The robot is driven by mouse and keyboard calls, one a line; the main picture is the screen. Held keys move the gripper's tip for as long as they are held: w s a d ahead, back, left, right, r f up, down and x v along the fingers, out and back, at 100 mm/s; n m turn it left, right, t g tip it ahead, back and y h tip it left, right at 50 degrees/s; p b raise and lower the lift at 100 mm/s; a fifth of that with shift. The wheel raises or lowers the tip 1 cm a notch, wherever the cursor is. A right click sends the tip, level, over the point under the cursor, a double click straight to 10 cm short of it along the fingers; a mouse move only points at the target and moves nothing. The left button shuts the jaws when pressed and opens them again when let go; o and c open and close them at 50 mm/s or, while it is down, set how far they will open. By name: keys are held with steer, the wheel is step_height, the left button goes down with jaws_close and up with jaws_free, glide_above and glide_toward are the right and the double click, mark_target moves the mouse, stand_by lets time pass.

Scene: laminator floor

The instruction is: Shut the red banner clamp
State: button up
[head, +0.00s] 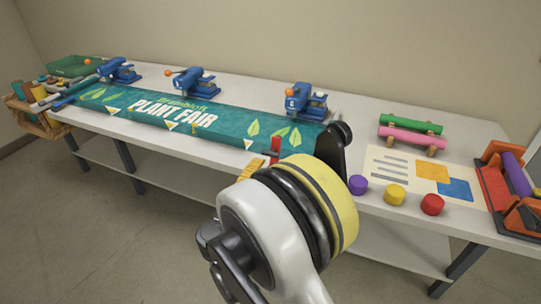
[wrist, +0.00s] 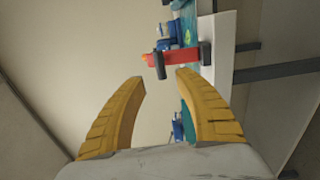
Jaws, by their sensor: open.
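The red banner clamp (head: 275,148) shows in the head view as a small upright red piece at the front edge of the teal PLANT FAIR banner (head: 172,119), mostly hidden by my arm. In the wrist view a red bar (wrist: 183,57) with dark ends, which looks like the clamp's lever, lies just beyond my fingertips. My gripper (wrist: 161,78) is open, its yellow fingers apart with nothing between them. In the head view only a bit of a yellow finger (head: 250,169) shows, left of my wrist. Contact with the clamp is not visible.
Blue clamps (head: 190,82) stand along the banner's back edge, one marked E (head: 305,101). Purple, yellow and red (head: 432,204) round pieces lie right of my arm. Green and pink rolls (head: 412,138) rest behind them. An orange holder (head: 497,185) stands far right.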

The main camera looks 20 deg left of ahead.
mark_target(270, 152)
steer(key=w, duration=0.2)
steer(key=w+b, duration=0.1)
steer(key=w, duration=0.2)
steer(key=w+b, duration=0.1)
steer(key=w, duration=0.2)
steer(key=shift+w+d+r, duration=0.1)
steer(key=shift+w+d, duration=0.1)
steer(key=shift+d, duration=0.15)
jaws_close()
